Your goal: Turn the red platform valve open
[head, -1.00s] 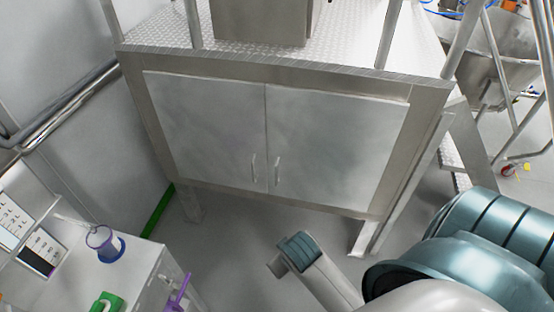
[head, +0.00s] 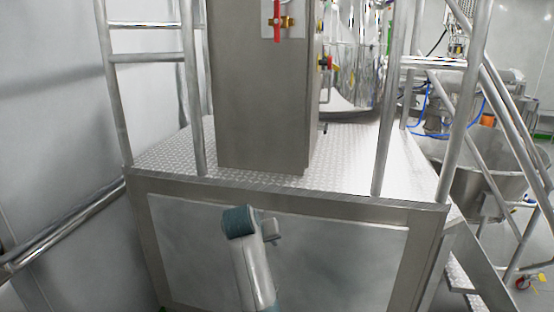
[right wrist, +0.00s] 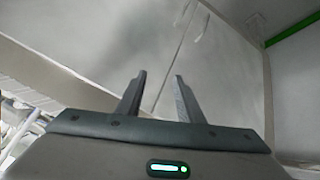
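A red valve handle (head: 277,20) with a brass body is on the front face of a tall steel cabinet (head: 262,100), at the top of the head view. The handle hangs roughly vertical. A second, smaller red and yellow fitting (head: 325,62) is on the cabinet's right side. One of my arms rises from the bottom of the head view, in front of the platform and well below the valve. My right gripper (right wrist: 160,78) is open and empty in the right wrist view, facing the steel doors. My left gripper is not in view.
The cabinet stands on a raised tread-plate platform (head: 350,155). Steel rail posts (head: 389,110) rise along its front edge, with a side rail (head: 150,57) at left. Steps (head: 470,280) and a steel vessel (head: 490,170) are at right.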

